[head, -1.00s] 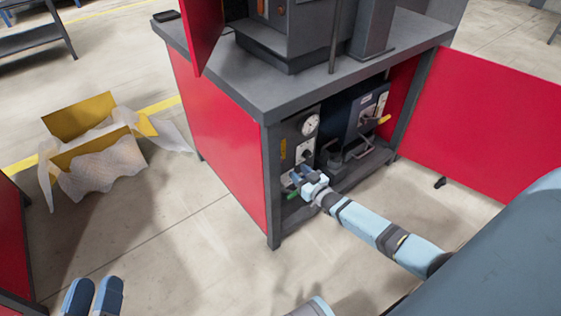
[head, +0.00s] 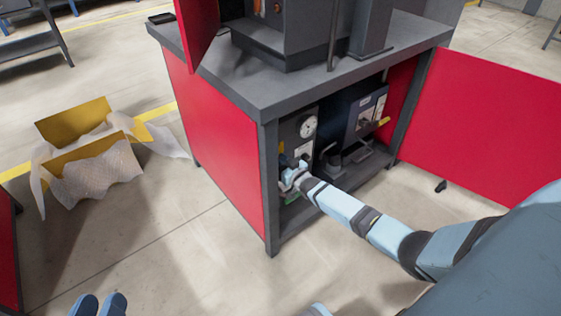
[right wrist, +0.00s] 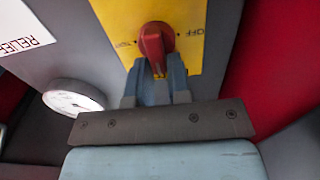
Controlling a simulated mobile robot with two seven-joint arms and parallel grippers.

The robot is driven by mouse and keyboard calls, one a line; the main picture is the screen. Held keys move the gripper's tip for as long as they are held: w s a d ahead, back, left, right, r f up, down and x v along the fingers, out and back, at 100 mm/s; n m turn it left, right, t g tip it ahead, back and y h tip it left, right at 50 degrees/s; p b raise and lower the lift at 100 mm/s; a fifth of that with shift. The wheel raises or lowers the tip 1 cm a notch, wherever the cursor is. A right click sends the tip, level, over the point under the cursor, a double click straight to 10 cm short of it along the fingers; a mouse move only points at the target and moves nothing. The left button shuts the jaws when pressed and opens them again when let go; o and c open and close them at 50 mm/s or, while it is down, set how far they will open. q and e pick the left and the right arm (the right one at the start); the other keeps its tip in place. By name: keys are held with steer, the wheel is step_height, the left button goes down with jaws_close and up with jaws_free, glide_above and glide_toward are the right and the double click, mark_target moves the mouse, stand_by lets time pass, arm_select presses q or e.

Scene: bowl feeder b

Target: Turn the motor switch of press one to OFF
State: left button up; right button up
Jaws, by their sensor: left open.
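The motor switch (right wrist: 155,42) is a red rotary knob on a yellow plate (right wrist: 110,14) in the right wrist view. The word OFF stands right of the knob, and a small mark that I cannot read stands left of it. The knob's handle points down the picture, between the two marks. My right gripper (right wrist: 158,72) has its fingers on both sides of the handle and looks shut on it. In the head view my right gripper (head: 290,178) reaches into the open cabinet and hides the switch. My left gripper (head: 99,305) is open and empty at the lower left.
A round gauge (head: 308,126) sits above my right gripper. The red door (head: 490,130) is swung open to the right. A yellow box in clear wrap (head: 95,155) lies on the floor at left.

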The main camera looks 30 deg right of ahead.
jaws_close()
arm_select(q)
steer(key=shift+w+a+r+m+t+b, duration=0.1)
steer(key=shift+w+a+m+t+b, duration=0.25)
steer(key=shift+b, duration=0.3)
steer(key=shift+w+r+m+t+b, duration=0.15)
steer(key=shift+w+m+b, duration=0.15)
steer(key=shift+m+b, duration=0.25)
arm_select(e)
steer(key=n, duration=0.6)
steer(key=a+f+n, duration=0.1)
steer(key=n, duration=0.5)
steer(key=a+f+n, duration=0.1)
steer(key=n, duration=0.5)
steer(key=shift+s, duration=0.1)
arm_select(q)
steer(key=shift+w, duration=0.1)
steer(key=shift+f, duration=0.1)
arm_select(e)
steer(key=shift+d, duration=0.1)
